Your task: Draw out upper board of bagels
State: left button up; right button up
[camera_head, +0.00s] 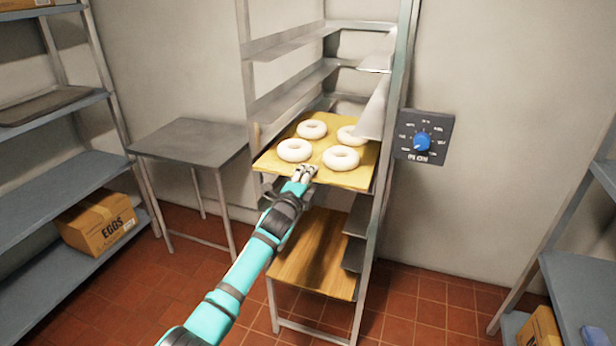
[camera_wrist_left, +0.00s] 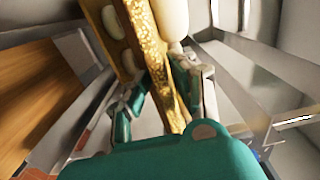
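The upper board (camera_head: 268,162) is a yellowish board in the metal rack, bearing several pale bagels, one at its front right (camera_head: 341,158). Its front part reaches past the rack's front posts and it looks about level. My left gripper (camera_head: 303,172) is at the middle of its front edge. In the left wrist view the fingers (camera_wrist_left: 165,78) lie on both faces of the board (camera_wrist_left: 150,50) and appear closed on its edge. The board's back part is partly hidden by the rack's side. My right gripper is not in view.
A lower wooden board (camera_head: 312,250) without bagels sits below in the rack. A blue-knobbed control panel (camera_head: 424,136) is on the wall to the right. A bare metal table (camera_head: 190,138) stands left of the rack. Shelves flank both sides; the tiled floor in front is clear.

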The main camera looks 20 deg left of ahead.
pick_arm(q)
jog(key=shift+o, duration=1.4)
jog(key=shift+w, duration=0.1)
jog(key=shift+r, duration=0.1)
jog(key=shift+s+r+p, duration=0.1)
jog(key=shift+s+p, duration=0.3)
jog(key=s+p, duration=0.4)
jog(key=s, duration=0.2)
jog(key=shift+s, duration=0.15)
jog(key=shift+d, duration=0.1)
